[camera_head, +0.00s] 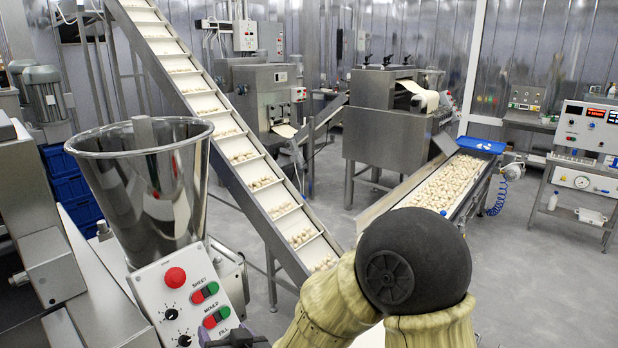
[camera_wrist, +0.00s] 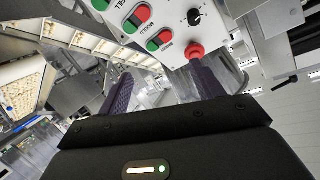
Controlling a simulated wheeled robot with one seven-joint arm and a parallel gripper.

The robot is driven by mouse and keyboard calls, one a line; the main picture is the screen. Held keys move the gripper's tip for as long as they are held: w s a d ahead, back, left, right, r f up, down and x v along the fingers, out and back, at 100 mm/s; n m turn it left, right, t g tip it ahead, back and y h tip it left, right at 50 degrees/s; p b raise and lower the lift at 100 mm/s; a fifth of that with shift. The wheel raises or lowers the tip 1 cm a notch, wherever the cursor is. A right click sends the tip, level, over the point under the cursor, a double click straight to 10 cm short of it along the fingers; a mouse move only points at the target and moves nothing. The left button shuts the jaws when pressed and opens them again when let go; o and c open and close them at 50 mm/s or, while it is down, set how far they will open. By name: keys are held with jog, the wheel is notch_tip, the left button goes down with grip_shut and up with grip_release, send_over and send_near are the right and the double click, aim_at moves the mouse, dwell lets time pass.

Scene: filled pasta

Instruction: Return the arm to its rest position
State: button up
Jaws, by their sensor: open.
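My gripper (camera_wrist: 158,76) is open in the wrist view, with its two dark purple fingers apart and nothing between them. A dark part of it (camera_head: 236,338) shows at the bottom edge of the head view, just below the control panel. My arm's elbow (camera_head: 414,260), a black ball with pale yellow links, fills the lower right middle of the head view. The white control panel (camera_head: 190,297) has a red button, knobs and red-green switches. It shows upside down in the wrist view (camera_wrist: 178,14), beyond the fingertips. Whether a finger touches it, I cannot tell.
A steel hopper (camera_head: 145,190) stands directly above the panel. An inclined conveyor (camera_head: 262,183) with pasta pieces rises to the upper left. A second pasta-filled conveyor (camera_head: 447,187) lies beyond my elbow. Open grey floor (camera_head: 550,270) is at the right, before a bench with instruments (camera_head: 588,140).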

jog(key=w+d+f+g+h, duration=0.2)
jog(key=d+f+h, duration=0.1)
jog(key=d, duration=0.6)
jog(key=s+d+f+m+g+h, duration=0.1)
jog(key=s+d, duration=0.4)
jog(key=d, duration=0.7)
jog(key=s+d+f+m+g+h, duration=0.1)
jog(key=s+d+g+h, duration=0.3)
jog(key=d, duration=0.7)
jog(key=s+g, duration=0.1)
jog(key=g, duration=0.1)
jog(key=shift+s+d+m+g, duration=0.3)
jog(key=shift+s+d, duration=0.05)
jog(key=shift+s, duration=0.05)
jog(key=shift+a, duration=0.1)
